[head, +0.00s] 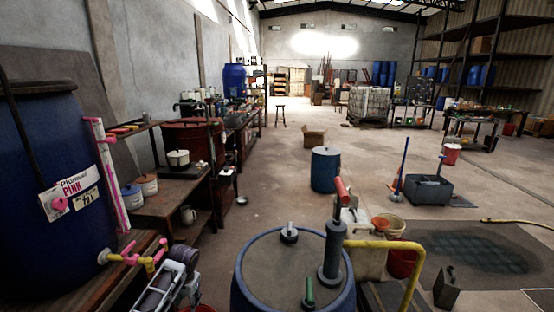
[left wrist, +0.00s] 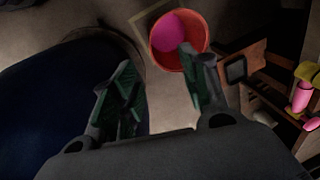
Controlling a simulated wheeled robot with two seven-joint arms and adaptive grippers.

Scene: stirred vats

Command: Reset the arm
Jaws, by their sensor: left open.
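My left gripper (left wrist: 158,70) is open in the left wrist view, with its two green-padded fingers apart and nothing between them. Past the fingertips is a red bucket (left wrist: 203,33) with pink contents. It seems to be below the gripper; I cannot tell the gap. In the head view, part of my left arm and gripper (head: 172,287) shows low at the left, beside the bench with the pink and yellow pipework. The fingertips are hard to make out there. My right gripper is in neither view.
A large blue vat (head: 45,190) labelled pink stands at the left. A lidded blue drum (head: 262,262) with a grey pump (head: 333,250) fills the bottom middle. Wooden benches (head: 165,203) line the left wall. A smaller blue drum (head: 325,170) stands ahead; the central floor beyond is mostly clear.

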